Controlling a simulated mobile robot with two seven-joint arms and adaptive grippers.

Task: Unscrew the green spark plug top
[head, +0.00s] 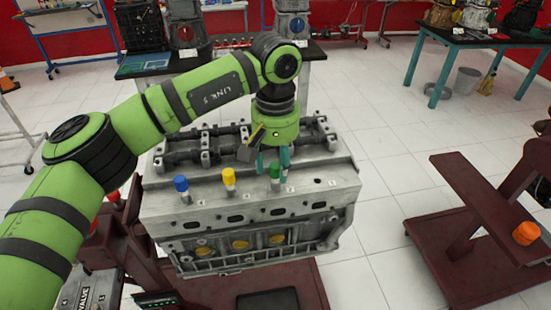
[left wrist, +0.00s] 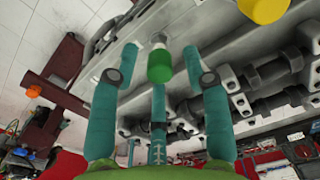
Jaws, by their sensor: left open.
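The green spark plug top (head: 275,171) stands upright on the engine block (head: 300,205), third in a row along its near edge. It also shows in the left wrist view (left wrist: 159,67), on a pale stem, between the teal fingers. My left gripper (head: 272,161) is just behind and above the green top in the head view. In the left wrist view the left gripper (left wrist: 160,75) is open, with a finger on either side of the green top and gaps between. My right gripper is not in view.
A yellow top (head: 228,176) and a blue top (head: 181,184) stand left of the green one. An orange top (head: 526,233) sits on a dark red stand (head: 475,190) at the right. White floor (head: 400,150) lies open between the stand and the engine.

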